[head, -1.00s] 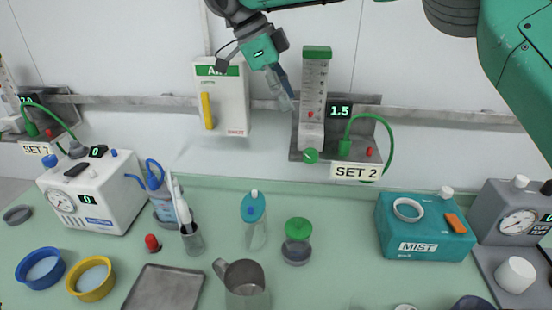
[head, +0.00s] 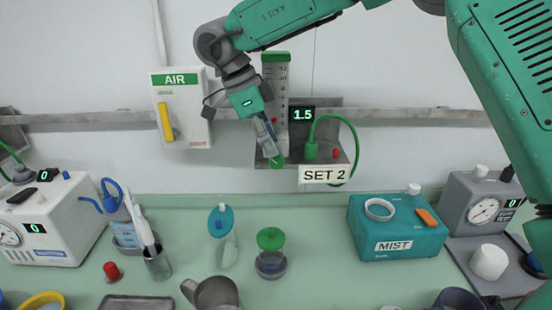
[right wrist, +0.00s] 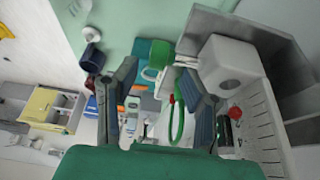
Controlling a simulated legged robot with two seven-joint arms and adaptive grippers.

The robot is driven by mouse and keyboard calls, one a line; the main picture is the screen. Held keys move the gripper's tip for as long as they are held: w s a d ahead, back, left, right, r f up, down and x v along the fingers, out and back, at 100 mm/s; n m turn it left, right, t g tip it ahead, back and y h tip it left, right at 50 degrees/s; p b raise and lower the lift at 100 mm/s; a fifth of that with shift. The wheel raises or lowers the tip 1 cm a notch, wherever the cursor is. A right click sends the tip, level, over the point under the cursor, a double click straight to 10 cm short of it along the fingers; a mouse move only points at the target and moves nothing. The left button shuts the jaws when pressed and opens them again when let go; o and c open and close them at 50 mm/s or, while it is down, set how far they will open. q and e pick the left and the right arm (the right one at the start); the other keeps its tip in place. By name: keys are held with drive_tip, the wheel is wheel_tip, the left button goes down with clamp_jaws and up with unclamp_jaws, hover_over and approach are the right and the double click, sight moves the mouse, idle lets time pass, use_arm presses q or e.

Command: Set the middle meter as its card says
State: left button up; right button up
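The middle meter is a clear upright tube (head: 276,75) with a green top on the wall bracket. Its display (head: 303,115) reads 1.5. The card (head: 325,174) below reads SET 2. A green knob (head: 277,161) sits at the meter's foot. My right gripper (head: 268,146) points down in front of the tube, its tips just above or at the knob; contact cannot be told. In the right wrist view my right gripper (right wrist: 158,75) has its fingers apart, with the green hose (right wrist: 177,122) beyond them. My left gripper is not in view.
A white AIR box (head: 181,115) with a yellow lever hangs left of the meter. The wall rail (head: 410,114) runs behind. Below, the counter holds a MIST box (head: 395,228), a grey gauge unit (head: 476,198), a green-lidded jar (head: 270,255) and a metal jug (head: 214,294).

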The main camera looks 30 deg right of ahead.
sight(276, 158)
drive_tip(key=x, duration=0.3)
drive_tip(key=shift+s+a+f, duration=0.1)
drive_tip(key=shift+f, duration=0.15)
drive_tip(key=shift+d+f, duration=0.2)
drive_tip(key=shift+f, duration=0.1)
drive_tip(key=shift+d, duration=0.1)
clamp_jaws()
drive_tip(key=p, duration=0.3)
drive_tip(key=shift+r, duration=0.15)
drive_tip(key=shift+f+h, duration=0.2)
drive_tip(key=shift+h, duration=0.1)
unclamp_jaws()
